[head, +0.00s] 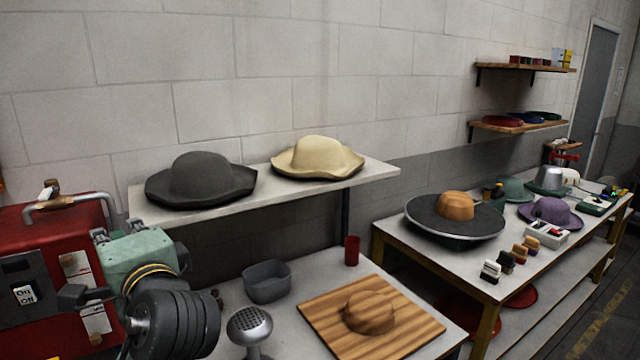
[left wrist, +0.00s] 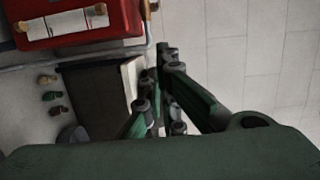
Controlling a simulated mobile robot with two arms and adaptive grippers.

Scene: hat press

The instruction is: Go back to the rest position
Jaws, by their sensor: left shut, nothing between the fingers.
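My left gripper (head: 113,236) is at the lower left of the head view, its green body in front of the red machine (head: 50,232). The body hides most of its fingers there. In the left wrist view the green fingers (left wrist: 167,58) are together with nothing between them. They point toward a pale wall, and the red machine (left wrist: 80,18) shows at the upper left. My right gripper is in neither view.
A wall shelf (head: 262,196) bears a grey hat (head: 200,180) and a cream hat (head: 317,158). The near table holds a grey bin (head: 267,282), a red cup (head: 351,250), a steamer head (head: 249,328) and a wooden board (head: 420,325) with a hat block (head: 369,312). A second table stands right.

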